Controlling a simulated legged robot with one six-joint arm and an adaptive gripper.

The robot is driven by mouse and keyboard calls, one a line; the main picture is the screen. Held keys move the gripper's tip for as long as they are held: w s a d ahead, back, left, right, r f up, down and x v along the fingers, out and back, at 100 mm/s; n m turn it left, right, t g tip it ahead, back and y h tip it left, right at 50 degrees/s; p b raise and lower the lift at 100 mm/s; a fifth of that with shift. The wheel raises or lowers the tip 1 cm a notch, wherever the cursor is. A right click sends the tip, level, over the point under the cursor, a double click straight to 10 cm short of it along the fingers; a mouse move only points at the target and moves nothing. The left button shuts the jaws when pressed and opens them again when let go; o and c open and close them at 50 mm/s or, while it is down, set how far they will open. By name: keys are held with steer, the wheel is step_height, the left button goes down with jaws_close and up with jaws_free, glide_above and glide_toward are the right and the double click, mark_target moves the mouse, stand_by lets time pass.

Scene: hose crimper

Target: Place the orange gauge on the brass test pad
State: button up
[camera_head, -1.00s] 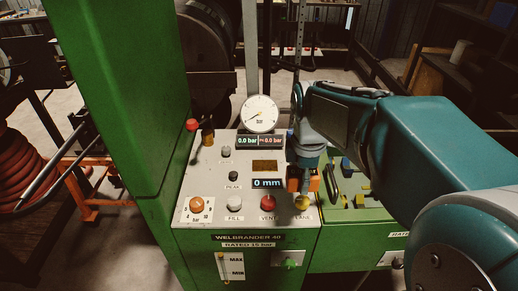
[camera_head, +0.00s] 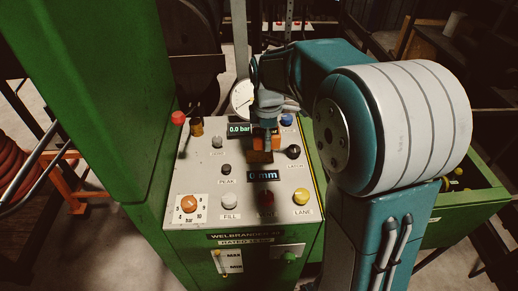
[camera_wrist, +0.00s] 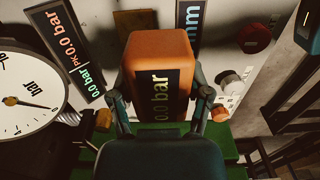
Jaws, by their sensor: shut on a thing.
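The orange gauge (camera_wrist: 160,50) is a block with a dark display reading 0.0 bar, large in the middle of the wrist view. My gripper (camera_wrist: 160,85) is shut on it, one finger on each side. In the head view my gripper (camera_head: 266,136) points down and holds the gauge (camera_head: 257,144) over the panel's upper middle. The brass test pad (camera_wrist: 134,22) shows as a brown plate just beyond the gauge, up and left of it in the wrist view. In the head view the gauge and gripper largely cover the pad. Contact between them cannot be told.
The 0 mm display (camera_head: 263,175) lies just in front of the gauge. The round dial (camera_head: 243,98) and bar display (camera_head: 239,130) stand behind left. The black LATCH knob (camera_head: 293,151) is close on the right. A green column (camera_head: 90,100) rises at left.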

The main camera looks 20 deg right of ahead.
glide_above(259, 156)
step_height(259, 156, down, 5)
steer(key=shift+r, duration=0.15)
steer(key=shift+w+f, duration=0.1)
steer(key=shift+f, duration=1.45)
steer(key=o, duration=1.3)
steer(key=shift+f, duration=0.1)
steer(key=shift+o, duration=0.2)
